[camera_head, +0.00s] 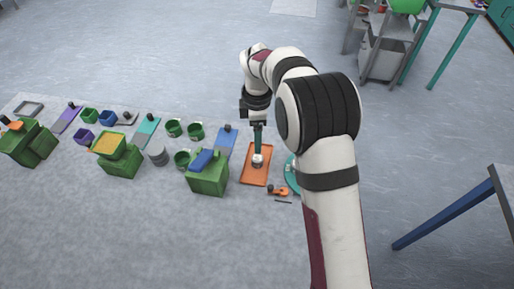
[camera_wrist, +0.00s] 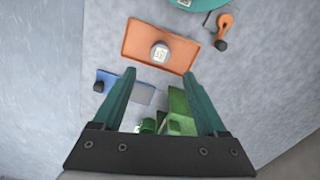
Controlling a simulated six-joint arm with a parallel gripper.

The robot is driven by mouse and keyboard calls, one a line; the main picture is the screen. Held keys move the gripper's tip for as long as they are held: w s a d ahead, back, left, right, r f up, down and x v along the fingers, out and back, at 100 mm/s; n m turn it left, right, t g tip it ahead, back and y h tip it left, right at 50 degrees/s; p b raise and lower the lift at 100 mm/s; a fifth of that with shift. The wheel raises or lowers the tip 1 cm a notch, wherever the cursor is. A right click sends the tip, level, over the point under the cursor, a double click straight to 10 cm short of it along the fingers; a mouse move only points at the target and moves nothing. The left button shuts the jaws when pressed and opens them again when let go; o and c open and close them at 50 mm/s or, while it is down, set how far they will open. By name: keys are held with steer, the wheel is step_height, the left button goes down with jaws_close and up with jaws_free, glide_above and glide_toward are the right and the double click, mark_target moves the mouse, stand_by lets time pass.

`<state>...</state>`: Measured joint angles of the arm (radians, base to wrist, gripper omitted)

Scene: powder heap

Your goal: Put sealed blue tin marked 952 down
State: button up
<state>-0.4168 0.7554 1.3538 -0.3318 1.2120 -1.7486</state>
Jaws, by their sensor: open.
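A small round tin (camera_head: 257,161) stands upright on an orange tray (camera_head: 249,178). In the wrist view the tin (camera_wrist: 160,52) shows a pale top with a square label; its marks are too small to read, and no blue shows on it. The orange tray (camera_wrist: 185,33) lies flat on the floor around it. My gripper (camera_head: 258,150) points down over the tray at the tin. In the wrist view my gripper (camera_wrist: 159,73) has its teal fingers spread wide, with nothing between them and the tin just beyond the tips.
Several boxes, pots and trays line the floor further left. The floor in front is clear.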

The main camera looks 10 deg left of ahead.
steer(key=s+d+r+m, duration=1)
steer(key=r, duration=0.1)
steer(key=s+d+m+y, duration=0.1)
steer(key=s+d+m, duration=0.2)
steer(key=s+m, duration=0.5)
steer(key=s+d+m, duration=0.3)
steer(key=s+m, duration=0.5)
steer(key=s, duration=0.5)
steer(key=shift+s+f+m+y, duration=0.2)
steer(key=shift+f+m+y, duration=0.1)
steer(key=shift+f+y, duration=0.1)
steer(key=shift+d, duration=0.1)
